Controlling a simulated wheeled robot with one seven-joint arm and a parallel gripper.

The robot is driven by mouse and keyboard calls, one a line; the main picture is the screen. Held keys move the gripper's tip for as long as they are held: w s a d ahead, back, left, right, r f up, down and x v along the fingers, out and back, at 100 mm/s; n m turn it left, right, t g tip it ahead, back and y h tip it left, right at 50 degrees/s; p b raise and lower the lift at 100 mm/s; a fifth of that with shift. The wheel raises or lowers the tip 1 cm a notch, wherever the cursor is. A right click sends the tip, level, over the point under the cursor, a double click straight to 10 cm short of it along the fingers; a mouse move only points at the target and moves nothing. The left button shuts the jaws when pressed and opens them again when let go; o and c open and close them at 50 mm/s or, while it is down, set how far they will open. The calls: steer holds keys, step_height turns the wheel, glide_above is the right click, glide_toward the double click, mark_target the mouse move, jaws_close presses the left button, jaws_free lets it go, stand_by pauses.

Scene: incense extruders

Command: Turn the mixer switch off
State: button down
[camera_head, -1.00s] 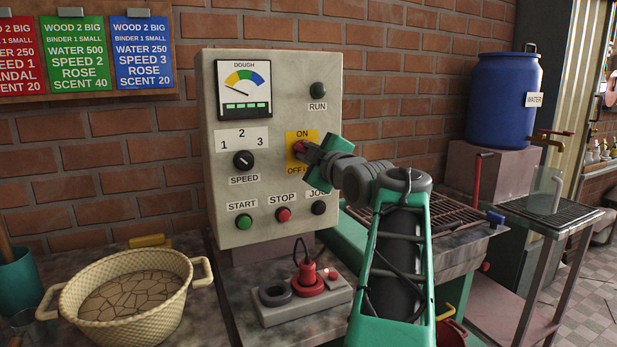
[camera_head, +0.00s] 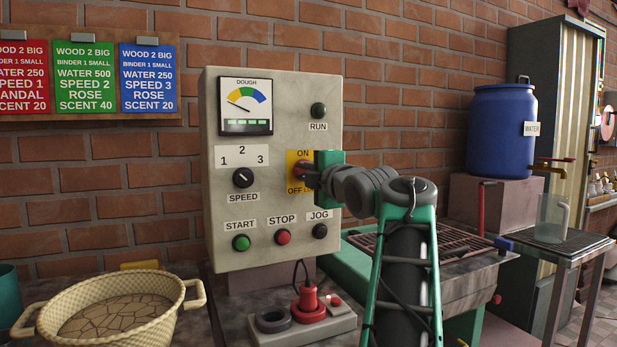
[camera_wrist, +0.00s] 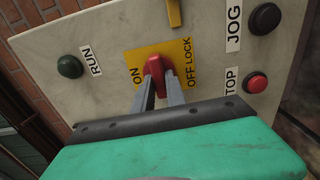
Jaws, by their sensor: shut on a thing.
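The mixer switch is a red knob (camera_head: 300,170) on a yellow plate with ON above and OFF LOCK below, on the grey control panel (camera_head: 222,110). In the wrist view the red knob (camera_wrist: 156,66) lies crosswise between the ON and OFF LOCK labels. My gripper (camera_head: 311,172) reaches the switch from the right. In the wrist view its two grey fingers (camera_wrist: 160,88) are shut on the knob, one on each side. The green gripper body hides part of the plate in the head view.
The panel also carries the speed dial (camera_head: 243,178), start button (camera_head: 241,243), stop button (camera_head: 283,237) and jog button (camera_head: 320,231). A red plug (camera_head: 308,297) stands below it. A woven basket (camera_head: 178,290) is at left, and a blue water barrel (camera_head: 500,130) is at right.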

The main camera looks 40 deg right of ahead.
stand_by(0.3)
steer(key=c, duration=1.4)
jaws_free()
steer(key=shift+o, duration=0.2)
steer(key=v, duration=0.7)
steer(key=shift+s, duration=0.4)
steer(key=shift+a+r, duration=0.1)
steer(key=shift+a, duration=0.1)
